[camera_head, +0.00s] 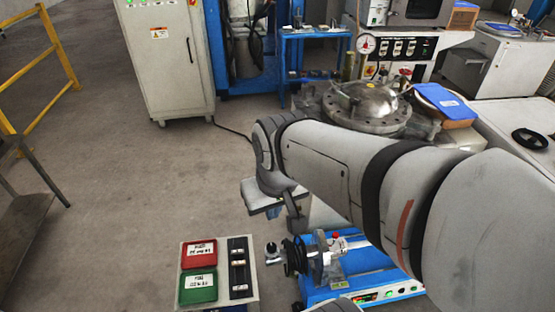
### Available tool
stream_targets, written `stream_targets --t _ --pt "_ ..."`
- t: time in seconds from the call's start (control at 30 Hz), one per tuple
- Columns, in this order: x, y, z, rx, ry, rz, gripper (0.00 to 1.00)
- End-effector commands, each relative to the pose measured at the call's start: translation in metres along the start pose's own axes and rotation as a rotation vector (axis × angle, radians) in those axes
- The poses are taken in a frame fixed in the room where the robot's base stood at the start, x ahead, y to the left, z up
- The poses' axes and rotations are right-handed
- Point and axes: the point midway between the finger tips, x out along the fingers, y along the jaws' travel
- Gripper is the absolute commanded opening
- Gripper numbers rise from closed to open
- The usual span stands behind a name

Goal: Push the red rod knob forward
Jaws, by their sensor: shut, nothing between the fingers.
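A small red knob (336,235) shows on the blue benchtop machine (375,279) at the lower middle. My arm crosses above the machine from the right. My gripper (297,222) points down just left of the red knob and above the machine's black wheel. It appears apart from the knob, though the depth between them is hard to judge. The gripper is shut and holds nothing; its fingers are small and partly hidden by my arm. The arm also covers part of the machine behind the knob.
A tray (251,262) with a red box (199,254) and a green box (198,287) lies left of the machine. A round metal vessel (368,105) and a blue pad (443,100) stand behind. Open floor lies to the left.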

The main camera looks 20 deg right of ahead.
Motion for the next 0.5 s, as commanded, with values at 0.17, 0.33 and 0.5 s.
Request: stream_targets --t 0.17,0.33,0.5 --pt "0.009 0.002 -0.004 -0.020 -0.024 0.011 0.00" --pt "0.046 0.017 -0.021 -0.113 -0.142 0.070 0.00" --pt "0.102 0.033 -0.051 -0.273 -0.324 0.160 0.00"
